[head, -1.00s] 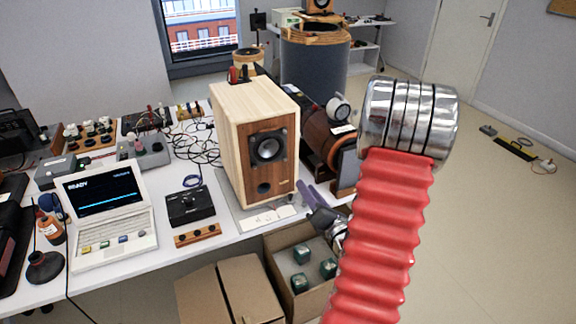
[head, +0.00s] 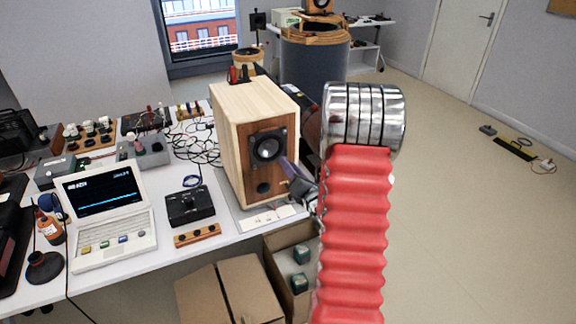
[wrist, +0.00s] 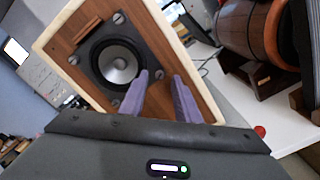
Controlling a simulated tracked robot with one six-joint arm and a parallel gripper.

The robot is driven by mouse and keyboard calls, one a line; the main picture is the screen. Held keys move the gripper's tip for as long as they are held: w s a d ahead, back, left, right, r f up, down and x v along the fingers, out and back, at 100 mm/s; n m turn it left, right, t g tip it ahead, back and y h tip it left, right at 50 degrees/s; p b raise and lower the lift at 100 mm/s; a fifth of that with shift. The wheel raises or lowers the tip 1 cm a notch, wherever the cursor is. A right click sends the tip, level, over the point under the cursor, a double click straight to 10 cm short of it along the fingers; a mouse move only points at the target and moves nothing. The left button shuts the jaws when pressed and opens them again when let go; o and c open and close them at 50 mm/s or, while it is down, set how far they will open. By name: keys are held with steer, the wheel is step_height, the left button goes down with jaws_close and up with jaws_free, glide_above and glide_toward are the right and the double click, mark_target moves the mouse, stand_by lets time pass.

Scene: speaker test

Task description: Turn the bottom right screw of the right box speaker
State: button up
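The box speaker (head: 228,125) stands on the white table, with pale wood sides and a brown front. A round driver (head: 268,147) sits in a dark square frame. In the wrist view the speaker front (wrist: 195,75) looks tilted, and screws show at the frame's corners. The bottom right screw (wrist: 160,75) seems to lie between my fingertips, just beside the left one; I cannot tell whether they touch. My gripper (wrist: 160,73) has two purple fingers spread apart, open and empty. In the head view, my gripper (head: 285,162) is by the frame's lower right corner.
A laptop (head: 107,210) and a black box (head: 190,206) stand left of the speaker. The floor at right is mostly clear.

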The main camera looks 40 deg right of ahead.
steer(key=shift+w+d, duration=0.2)
steer(key=shift+w, duration=0.35)
steer(key=shift+c, duration=0.6)
jaws_close()
